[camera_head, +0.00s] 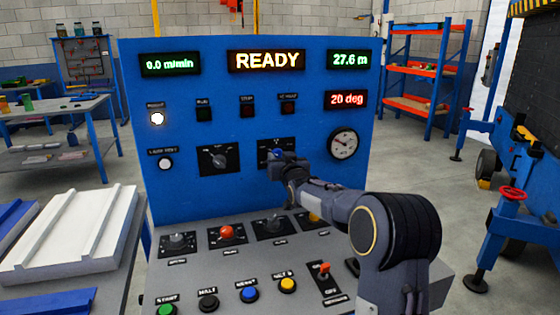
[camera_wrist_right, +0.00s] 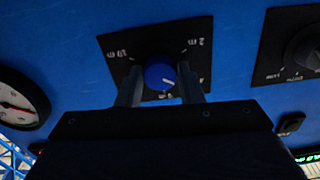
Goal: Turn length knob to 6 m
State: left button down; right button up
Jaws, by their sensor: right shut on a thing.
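The length knob has a blue cap with a white pointer line (camera_wrist_right: 160,74) and sits on a black dial plate (camera_wrist_right: 117,49) in the right wrist view. That view is turned over; "2 m" reads at the plate's upper right and what looks like "10 m" at its upper left. The pointer line aims toward the lower right there. My right gripper (camera_wrist_right: 160,92) is shut on the knob, one finger on each side. In the head view my right gripper (camera_head: 281,161) reaches the dial plate (camera_head: 264,145) and hides most of it. My left gripper is not in view.
The blue panel (camera_head: 225,130) shows READY, 0.0 m/min, 27.6 m and 20 deg. Another black knob (camera_head: 218,158) is left of the length dial, a round gauge (camera_head: 344,144) right of it. Knobs and buttons line the grey desk (camera_head: 200,270) below my right arm.

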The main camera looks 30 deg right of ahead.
jog(key=m+b, duration=0.5)
jog(key=m, duration=0.2)
jog(key=shift+f+m, duration=0.1)
jog(key=shift+m, duration=0.2)
jog(key=shift+a+m+b, duration=0.1)
jog(key=shift+m+b, duration=0.45)
jog(key=shift+m, duration=1.05)
jog(key=o, duration=1)
jog(key=shift+c, duration=0.2)
